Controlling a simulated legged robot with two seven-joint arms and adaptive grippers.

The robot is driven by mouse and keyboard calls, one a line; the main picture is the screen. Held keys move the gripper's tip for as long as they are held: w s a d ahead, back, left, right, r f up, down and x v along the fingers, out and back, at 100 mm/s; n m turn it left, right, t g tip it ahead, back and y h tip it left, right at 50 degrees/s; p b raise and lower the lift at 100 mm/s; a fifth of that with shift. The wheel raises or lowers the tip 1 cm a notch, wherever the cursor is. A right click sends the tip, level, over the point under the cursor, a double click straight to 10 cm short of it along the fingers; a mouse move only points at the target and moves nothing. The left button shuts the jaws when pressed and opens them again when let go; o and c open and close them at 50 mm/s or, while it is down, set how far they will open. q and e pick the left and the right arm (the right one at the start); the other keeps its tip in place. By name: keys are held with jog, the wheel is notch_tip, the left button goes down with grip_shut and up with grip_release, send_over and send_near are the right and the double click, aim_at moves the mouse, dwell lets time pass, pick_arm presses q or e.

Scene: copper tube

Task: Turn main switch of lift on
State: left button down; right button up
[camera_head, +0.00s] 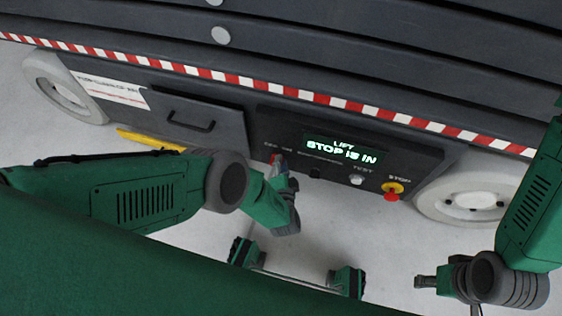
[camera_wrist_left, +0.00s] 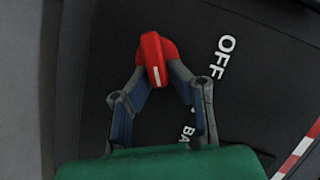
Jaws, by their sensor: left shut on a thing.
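The red main switch knob (camera_wrist_left: 153,56) sits on the dark control panel (camera_wrist_left: 85,40) of the lift. A white line marks the knob, and the word OFF (camera_wrist_left: 227,56) is printed to its right in the wrist view. My left gripper (camera_wrist_left: 160,80) is shut on the knob, with one finger on each side of it. In the head view my left gripper (camera_head: 281,170) reaches the panel's left part and mostly hides the knob. My right gripper (camera_head: 428,282) hangs at the lower right, away from the panel; its fingers are too small to judge.
The panel's display (camera_head: 342,150) reads "LIFT STOP IS IN". A red stop button (camera_head: 392,192) on a yellow base and a pale test button (camera_head: 356,180) are to the right. A drawer handle (camera_head: 190,124) and white wheels (camera_head: 68,88) flank the panel. The floor is pale.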

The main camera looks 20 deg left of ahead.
aim_at(281, 141)
pick_arm(q)
jog(key=shift+s+d+f, duration=0.1)
jog(key=shift+s+f, duration=0.15)
jog(key=shift+s, duration=0.05)
jog(key=c, duration=1.5)
grip_release()
jog(key=shift+c, duration=0.2)
jog(key=shift+w, duration=0.15)
jog(key=shift+w+r, duration=0.1)
jog(key=shift+r, duration=0.1)
jog(key=shift+r, duration=0.55)
notch_tip(281, 141, up, 8)
jog(key=shift+r, duration=0.25)
